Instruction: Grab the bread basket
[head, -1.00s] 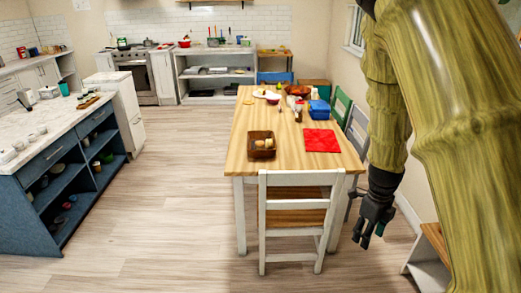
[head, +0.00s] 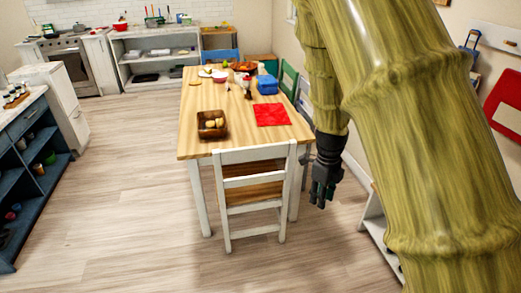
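The bread basket (head: 203,131) is a small dark brown square basket with a few pale rolls (head: 214,123) in it. It sits on the near left part of the wooden dining table (head: 195,100). My gripper (head: 322,200) is dark and hangs pointing down to the right of the table, beside the white chair and lower than the tabletop in the picture. It is well apart from the basket. Its fingers are small and dark here, so I cannot tell whether they are open or shut.
A white chair (head: 252,155) stands at the table's near end, in front of the basket. A red cloth (head: 272,115) and a blue container (head: 267,85) lie to the basket's right. A white shelf unit (head: 374,228) is at right. The floor (head: 120,180) left of the table is clear.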

